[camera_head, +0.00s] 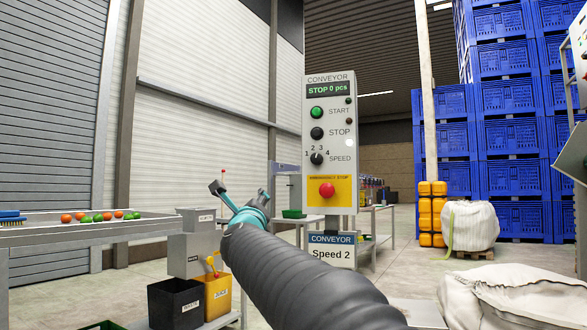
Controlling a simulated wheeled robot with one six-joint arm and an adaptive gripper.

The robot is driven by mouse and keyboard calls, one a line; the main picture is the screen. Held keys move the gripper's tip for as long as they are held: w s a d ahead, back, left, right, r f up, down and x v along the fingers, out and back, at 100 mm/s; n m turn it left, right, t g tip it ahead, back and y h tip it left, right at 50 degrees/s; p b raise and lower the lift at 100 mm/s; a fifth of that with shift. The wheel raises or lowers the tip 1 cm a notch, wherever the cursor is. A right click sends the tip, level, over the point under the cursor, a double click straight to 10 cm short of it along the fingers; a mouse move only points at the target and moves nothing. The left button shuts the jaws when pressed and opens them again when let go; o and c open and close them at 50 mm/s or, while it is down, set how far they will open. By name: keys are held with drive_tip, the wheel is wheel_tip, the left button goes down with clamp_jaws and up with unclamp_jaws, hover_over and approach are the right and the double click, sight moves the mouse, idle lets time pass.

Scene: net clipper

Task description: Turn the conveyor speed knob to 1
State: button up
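The conveyor control panel (330,120) stands upright near the middle of the view. Its black speed knob (317,159) has the numbers 1 to 4 around it and the word SPEED beside it. The pointer is too small to read surely. A sign below (331,253) reads "CONVEYOR Speed 2", and the display (328,90) reads "STOP 0 pcs". My gripper (241,189) is at the end of my dark arm, left of and lower than the knob in the picture, apart from the panel. Its fingers look spread, with nothing clearly held between them.
The panel also has a green START button (316,112), a black STOP button (316,133) and a red emergency stop (327,190) below the knob. Bins (175,304), white sacks and blue crates surround the area.

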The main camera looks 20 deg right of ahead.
drive_tip(key=s+d+r+m+g+h, duration=0.2)
drive_tip(key=s+d+r+m+h, duration=0.3)
drive_tip(key=m, duration=0.5)
drive_tip(key=m+g+h+p, duration=0.2)
drive_tip(key=m+h+p, duration=0.2)
drive_tip(key=m, duration=0.4)
approach(315, 160)
drive_tip(key=x, duration=0.9)
clamp_jaws()
